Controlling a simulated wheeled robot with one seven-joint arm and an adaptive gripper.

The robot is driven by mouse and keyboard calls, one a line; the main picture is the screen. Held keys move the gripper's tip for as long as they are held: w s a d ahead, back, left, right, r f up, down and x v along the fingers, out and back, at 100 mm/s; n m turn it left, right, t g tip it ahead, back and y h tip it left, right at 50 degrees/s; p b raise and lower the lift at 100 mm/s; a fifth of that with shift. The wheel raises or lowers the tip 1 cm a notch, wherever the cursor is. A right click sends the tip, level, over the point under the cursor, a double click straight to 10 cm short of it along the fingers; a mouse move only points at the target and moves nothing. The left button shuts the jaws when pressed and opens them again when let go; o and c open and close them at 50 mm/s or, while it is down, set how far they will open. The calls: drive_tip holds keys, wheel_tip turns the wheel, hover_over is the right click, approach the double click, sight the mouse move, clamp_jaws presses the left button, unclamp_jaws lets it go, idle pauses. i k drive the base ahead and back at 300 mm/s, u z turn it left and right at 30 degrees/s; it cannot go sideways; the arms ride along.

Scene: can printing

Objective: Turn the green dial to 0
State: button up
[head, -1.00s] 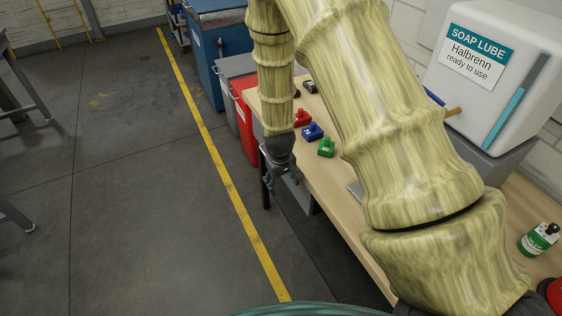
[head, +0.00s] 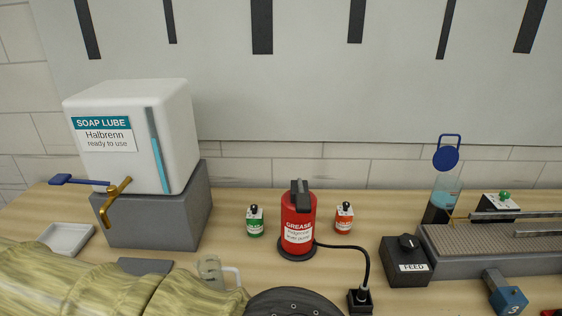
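A black FEED dial (head: 408,243) is on a dark box left of that machine.
A white soap lube tank (head: 135,160) stands on a grey block at left, with a brass tap (head: 115,200). A red grease can (head: 298,222), green bottle (head: 255,221), orange bottle (head: 344,218) and glass mug (head: 210,270) stand mid-bench. A black cable runs beside the can.

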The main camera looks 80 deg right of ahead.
sight(504, 195)
drive_tip(key=k, duration=0.25)
drive_tip(key=u, duration=0.9)
drive_tip(key=i, duration=0.9)
drive_tip(key=z, duration=5.2)
drive_tip(key=i, duration=0.5)
